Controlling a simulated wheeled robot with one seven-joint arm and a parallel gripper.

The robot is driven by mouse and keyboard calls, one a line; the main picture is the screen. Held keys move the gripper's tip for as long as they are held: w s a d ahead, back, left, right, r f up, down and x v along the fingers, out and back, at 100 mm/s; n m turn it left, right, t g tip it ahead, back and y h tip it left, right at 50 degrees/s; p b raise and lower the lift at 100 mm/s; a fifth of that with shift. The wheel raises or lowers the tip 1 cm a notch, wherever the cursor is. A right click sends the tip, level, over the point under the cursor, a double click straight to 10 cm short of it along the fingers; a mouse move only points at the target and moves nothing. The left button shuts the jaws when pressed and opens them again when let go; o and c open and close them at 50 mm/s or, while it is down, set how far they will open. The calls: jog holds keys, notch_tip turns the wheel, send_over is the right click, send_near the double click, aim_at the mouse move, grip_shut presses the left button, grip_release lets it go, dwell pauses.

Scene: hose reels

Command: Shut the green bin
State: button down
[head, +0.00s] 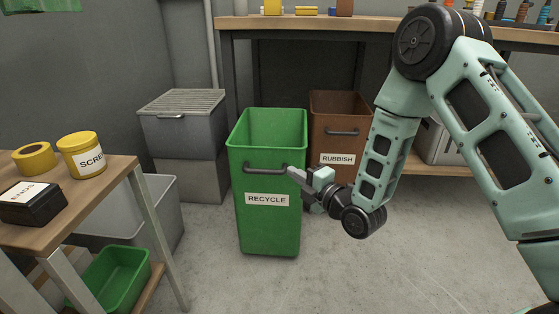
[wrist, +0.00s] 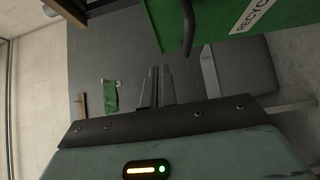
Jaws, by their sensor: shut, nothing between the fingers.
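The green bin (head: 268,222) stands open-topped on the floor in front of the workbench, with a RECYCLE label (head: 267,200) and a dark bar handle (head: 264,170) on its front. My gripper (head: 294,174) is shut and empty. In the head view it overlaps the bin's right front edge, just right of the handle. In the wrist view the shut fingers (wrist: 160,76) show below the handle (wrist: 187,28) and apart from it in the picture. The green bin's front (wrist: 222,18) fills the upper right there. I cannot tell whether the fingers touch the bin.
A brown RUBBISH bin (head: 334,145) stands farther back under the workbench (head: 400,37). Grey lidded boxes (head: 182,125) stand left of the green bin. The floor in front is clear.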

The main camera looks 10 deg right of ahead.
aim_at(270, 150)
jog(key=b+x, duration=0.1)
jog(key=x, duration=0.2)
jog(key=d+b+x, duration=0.1)
jog(key=x, duration=0.2)
jog(key=w+d+b+x, duration=0.1)
jog(key=b+x, duration=0.1)
jog(key=x, duration=0.1)
jog(key=shift+w+a+f, duration=0.1)
jog(key=shift+w+a, duration=0.1)
jog(key=shift+w, duration=0.15)
jog(key=shift+w+d, duration=0.1)
jog(key=shift+w, duration=0.35)
